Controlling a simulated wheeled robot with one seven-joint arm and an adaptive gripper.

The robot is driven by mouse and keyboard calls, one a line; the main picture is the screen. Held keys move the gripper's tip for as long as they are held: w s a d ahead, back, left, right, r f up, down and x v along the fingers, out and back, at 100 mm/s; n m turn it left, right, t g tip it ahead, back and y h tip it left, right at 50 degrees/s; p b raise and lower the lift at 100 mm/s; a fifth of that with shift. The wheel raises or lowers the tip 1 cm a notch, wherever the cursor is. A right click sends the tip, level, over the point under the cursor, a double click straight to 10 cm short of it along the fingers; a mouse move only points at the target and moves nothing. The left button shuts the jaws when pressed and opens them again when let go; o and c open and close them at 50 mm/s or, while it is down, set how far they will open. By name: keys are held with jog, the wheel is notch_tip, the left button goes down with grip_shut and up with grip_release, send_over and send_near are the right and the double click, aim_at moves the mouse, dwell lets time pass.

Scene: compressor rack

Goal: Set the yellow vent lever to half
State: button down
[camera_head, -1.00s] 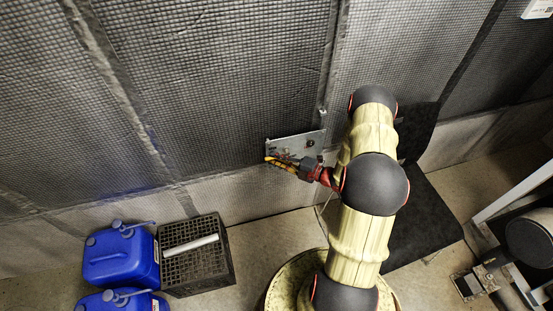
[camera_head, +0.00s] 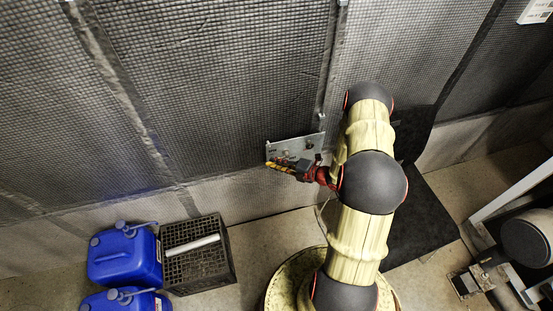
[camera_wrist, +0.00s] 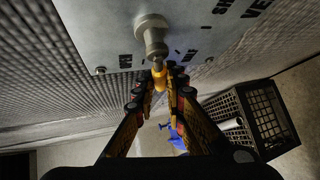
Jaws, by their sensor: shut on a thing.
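The yellow vent lever (camera_wrist: 159,78) shows in the wrist view, sticking out from a round metal hub (camera_wrist: 152,38) on a grey plate (camera_wrist: 100,30) with partly cut-off lettering. My gripper (camera_wrist: 158,86) is shut on the yellow lever, with its dark fingertips on both sides of it. In the head view my gripper (camera_head: 278,166) is in front of the lower part of the wall plate (camera_head: 308,143). There the lever cannot be told apart from the yellow-striped fingers.
A black crate (camera_head: 228,262) with a pale tube (camera_head: 191,245) stands on the floor at lower left, beside blue canisters (camera_head: 125,257). Padded wall panels (camera_head: 220,80) surround the plate. Metal framework (camera_head: 515,190) stands at the right.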

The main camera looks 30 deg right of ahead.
jog(key=shift+s+d+f+n+g+h+p, duration=0.1)
jog(key=shift+d+f+n+g+h+p, duration=0.2)
jog(key=shift+f+n+g+h+p, duration=0.5)
jog(key=shift+s+d+f+n+g+h+p, duration=0.1)
jog(key=shift+d+f+n+g+h+p, duration=0.3)
jog(key=shift+h, duration=0.8)
jog(key=shift+a, duration=0.15)
jog(key=c, duration=1.8)
grip_release()
jog(key=shift+r, duration=0.1)
